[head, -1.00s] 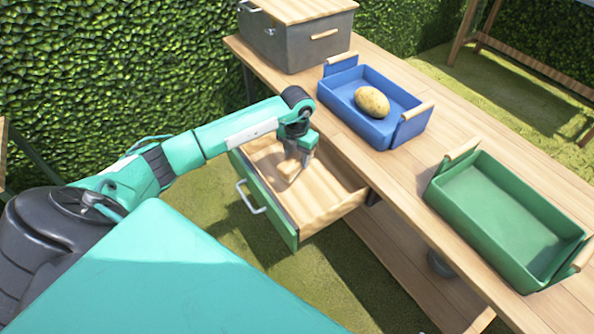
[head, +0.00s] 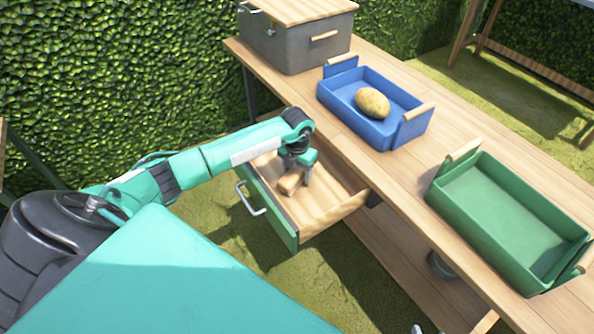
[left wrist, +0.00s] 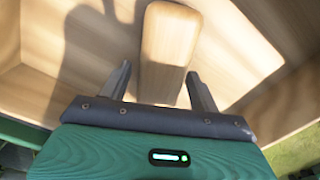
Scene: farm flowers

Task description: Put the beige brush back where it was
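The beige brush (head: 289,184) lies in the open drawer (head: 276,222) with the green front, under the table top. In the left wrist view it is a pale wooden block with rounded ends (left wrist: 168,48). My left gripper (head: 298,176) is down inside the drawer at the brush. In the left wrist view its two fingers (left wrist: 161,84) stand apart, one on each side of the brush's near end, with a gap visible on both sides. Any bristles are hidden. My right gripper cannot be made out.
A blue tray (head: 354,112) holding a potato (head: 372,103) stands on the wooden table (head: 408,178) above the drawer. A green tray (head: 495,215) stands to the right, a grey box (head: 292,45) at the back. The drawer's wooden walls are close around my left gripper.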

